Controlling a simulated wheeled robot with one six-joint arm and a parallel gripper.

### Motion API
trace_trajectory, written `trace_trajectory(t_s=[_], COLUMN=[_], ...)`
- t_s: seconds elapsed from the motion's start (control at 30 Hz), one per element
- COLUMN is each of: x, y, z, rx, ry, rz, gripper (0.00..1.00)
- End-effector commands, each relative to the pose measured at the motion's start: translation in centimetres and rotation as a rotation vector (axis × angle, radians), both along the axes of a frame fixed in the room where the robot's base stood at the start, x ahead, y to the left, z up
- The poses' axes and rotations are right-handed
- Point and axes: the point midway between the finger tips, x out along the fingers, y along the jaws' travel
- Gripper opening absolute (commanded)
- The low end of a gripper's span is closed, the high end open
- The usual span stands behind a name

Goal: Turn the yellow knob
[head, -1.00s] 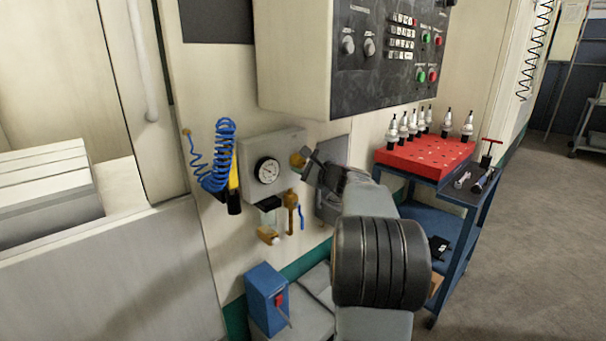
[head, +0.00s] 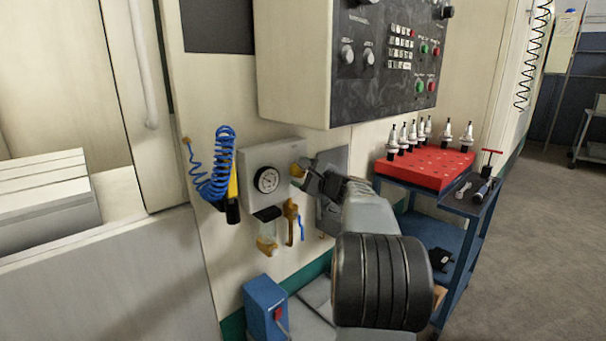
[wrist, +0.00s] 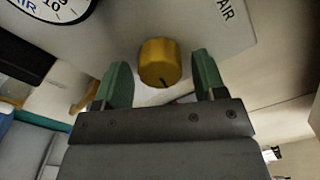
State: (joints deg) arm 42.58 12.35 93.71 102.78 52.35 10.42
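The yellow knob (wrist: 159,62) sticks out of a pale panel (wrist: 215,45), with a dark mark on its lower front edge. In the head view the knob (head: 298,173) sits on the right side of the panel, right of the round gauge (head: 267,180). My gripper (wrist: 158,80) is open, with its two green fingers apart on either side of the knob's lower end. A gap shows between the knob and each finger, so it is not gripped. In the head view my gripper (head: 312,175) is close at the knob's right, and its fingers are partly hidden.
A blue coiled hose (head: 216,165) hangs left of the panel. A brass valve with a blue handle (head: 292,220) is below the knob. A control box (head: 385,60) juts out above. A cart with a red tool tray (head: 425,165) stands at the right.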

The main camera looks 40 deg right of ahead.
Motion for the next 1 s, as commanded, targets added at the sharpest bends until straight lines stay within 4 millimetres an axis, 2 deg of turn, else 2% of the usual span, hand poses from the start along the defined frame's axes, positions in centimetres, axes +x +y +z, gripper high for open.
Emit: trace_trajectory(t_s=[0.37, 0.47, 0.8, 1.0], x=[-0.6, -1.8, -8.6, -11.7], y=[-0.1, -0.4, -1.3, -1.7], z=[0.1, 0.2, 0.2, 0.1], rx=[0.000, 0.000, 0.000, 0.001], ry=[0.000, 0.000, -0.001, 0.000], rz=[-0.001, -0.004, -0.004, -0.004], gripper=[0.69, 0.69, 0.69, 0.69])
